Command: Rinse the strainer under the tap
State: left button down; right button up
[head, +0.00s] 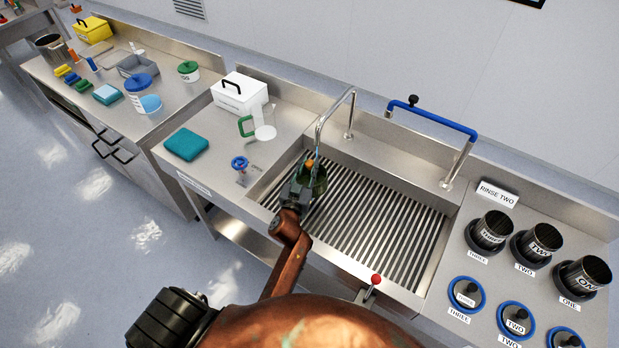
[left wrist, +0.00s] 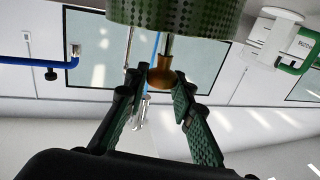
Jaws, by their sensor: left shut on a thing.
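The strainer (head: 320,183) is a dark green basket with a perforated wall, at the upper left end of the sink in the head view. Its wall (left wrist: 175,12) also shows at the top of the left wrist view. My left gripper (head: 300,188) is shut on its orange-brown knob, which shows between the fingertips in the left wrist view (left wrist: 162,80). The tap (head: 322,126) arches over the strainer from the back edge. A thin blue stream (head: 316,160) runs from its spout down at the strainer. The inside of the strainer is hidden. My right gripper is out of view.
The sink (head: 375,215) has a slatted floor, clear to the right. A blue valve wheel (head: 239,163) stands at its left, a red-knobbed lever (head: 376,280) in front.

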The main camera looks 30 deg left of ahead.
pick_arm(q)
jog(key=shift+w+a+r, duration=0.1)
jog(key=shift+a, duration=0.1)
jog(key=shift+w+a, duration=0.2)
jog(key=shift+a, duration=0.2)
jog(key=shift+d, duration=0.1)
jog(key=shift+s+d, duration=0.3)
jog(key=shift+d, duration=0.2)
jog(key=shift+a, duration=0.1)
jog(key=shift+s+a+p, duration=0.1)
jog(key=shift+s+p, duration=0.2)
jog(key=shift+p, duration=0.05)
jog(key=s+a+p, duration=0.2)
jog(key=s+a, duration=0.1)
jog(key=s, duration=0.3)
jog(key=shift+s+p, duration=0.35)
